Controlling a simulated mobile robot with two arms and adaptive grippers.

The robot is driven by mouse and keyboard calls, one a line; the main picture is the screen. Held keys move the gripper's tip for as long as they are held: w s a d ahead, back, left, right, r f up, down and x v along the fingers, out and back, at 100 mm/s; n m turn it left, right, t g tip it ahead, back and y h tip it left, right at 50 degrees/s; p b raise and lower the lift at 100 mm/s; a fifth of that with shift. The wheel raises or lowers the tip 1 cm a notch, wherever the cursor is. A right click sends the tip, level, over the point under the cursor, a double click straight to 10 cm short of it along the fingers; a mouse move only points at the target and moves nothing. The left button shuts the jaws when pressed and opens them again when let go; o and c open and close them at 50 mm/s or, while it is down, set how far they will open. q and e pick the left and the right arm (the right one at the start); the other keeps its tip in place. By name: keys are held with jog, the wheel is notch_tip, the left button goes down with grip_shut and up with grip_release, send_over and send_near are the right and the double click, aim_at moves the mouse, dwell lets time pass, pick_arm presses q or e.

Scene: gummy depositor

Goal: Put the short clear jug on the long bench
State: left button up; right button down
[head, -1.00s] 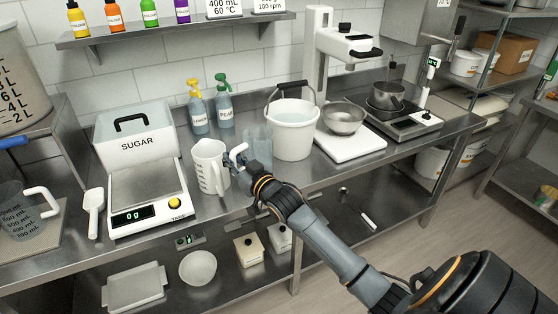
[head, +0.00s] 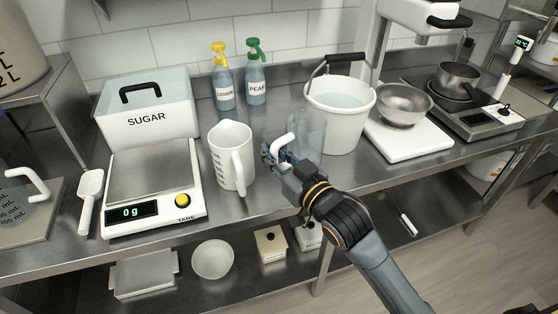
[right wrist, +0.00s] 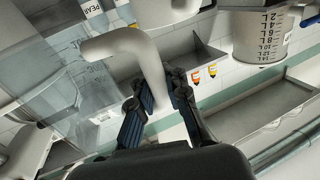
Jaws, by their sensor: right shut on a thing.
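The short clear jug (head: 307,128) is see-through with a white handle. It is upright over the long bench (head: 415,168), between the white jug and the bucket. My right gripper (head: 279,156) is shut on its handle. In the right wrist view the blue-padded fingers (right wrist: 158,98) close around the white handle (right wrist: 148,58), and the clear wall (right wrist: 45,95) fills the left side. The jug's base is partly hidden by my arm, so I cannot tell whether it touches the bench. My left gripper is out of view.
A white jug (head: 229,160) stands close left of the held jug. A white bucket (head: 339,125) stands close right. Syrup bottles (head: 223,88) are behind. A scale (head: 152,178) is left; another clear jug (head: 18,212) sits far left. Bare bench shows in front.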

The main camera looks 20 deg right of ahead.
jog(key=w+f, duration=0.2)
jog(key=f, duration=0.1)
jog(key=w+d+f+p, duration=0.1)
jog(key=w+f, duration=0.2)
jog(key=w+d+f, duration=0.1)
jog(key=w+f, duration=0.1)
jog(key=f, duration=0.1)
jog(key=shift+w+f, duration=0.3)
jog(key=shift+f, duration=0.05)
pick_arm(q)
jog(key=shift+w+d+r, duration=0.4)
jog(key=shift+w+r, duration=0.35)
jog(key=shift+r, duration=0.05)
pick_arm(e)
jog(key=shift+f, duration=0.25)
jog(key=shift+f, duration=0.15)
jog(key=c, duration=1.3)
grip_release()
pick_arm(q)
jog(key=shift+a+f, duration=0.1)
